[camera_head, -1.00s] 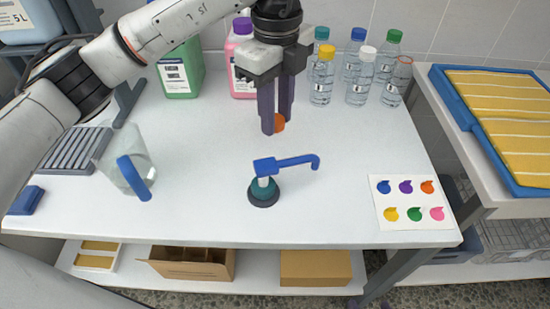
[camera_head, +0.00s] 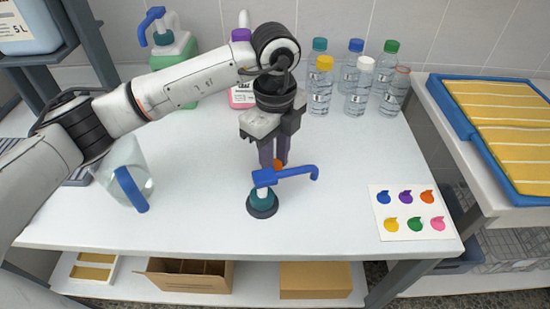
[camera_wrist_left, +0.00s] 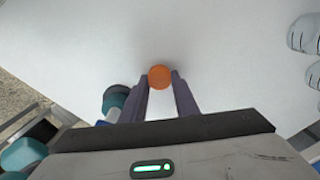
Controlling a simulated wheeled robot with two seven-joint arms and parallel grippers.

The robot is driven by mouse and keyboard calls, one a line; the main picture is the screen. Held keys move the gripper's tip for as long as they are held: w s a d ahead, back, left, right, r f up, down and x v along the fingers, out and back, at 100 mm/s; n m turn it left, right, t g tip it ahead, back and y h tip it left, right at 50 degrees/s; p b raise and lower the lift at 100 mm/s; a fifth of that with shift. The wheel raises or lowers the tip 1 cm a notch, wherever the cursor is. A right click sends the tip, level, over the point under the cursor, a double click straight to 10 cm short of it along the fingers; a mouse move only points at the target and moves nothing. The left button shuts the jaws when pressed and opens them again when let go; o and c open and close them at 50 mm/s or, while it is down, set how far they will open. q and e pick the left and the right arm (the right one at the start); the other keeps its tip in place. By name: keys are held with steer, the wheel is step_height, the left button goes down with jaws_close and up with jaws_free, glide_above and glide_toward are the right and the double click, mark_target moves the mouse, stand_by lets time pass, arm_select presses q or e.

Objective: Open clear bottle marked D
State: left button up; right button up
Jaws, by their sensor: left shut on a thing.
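My left gripper (camera_head: 276,160) is shut on an orange cap (camera_head: 278,166), just behind the blue pump over the table. The cap shows between the fingertips in the left wrist view (camera_wrist_left: 159,77). Several clear bottles stand at the back right, with teal, blue, green, yellow and white caps. The rightmost clear bottle (camera_head: 394,92) has an orange-red ring at its neck and appears to have no cap. The bottle letters are too small to read, so I cannot tell which is D. My right gripper is not in view.
A blue pump head (camera_head: 264,178) stands on a dark round base close to the gripper. A clear jug (camera_head: 125,172) with a blue handle is at left. A card with coloured marks (camera_head: 411,212) lies at front right. The table between card and bottles is clear.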

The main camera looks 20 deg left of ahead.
arm_select(q)
steer(key=shift+f, duration=0.2)
steer(key=o, duration=1.2)
steer(key=shift+c, duration=0.2)
steer(key=shift+r, duration=0.15)
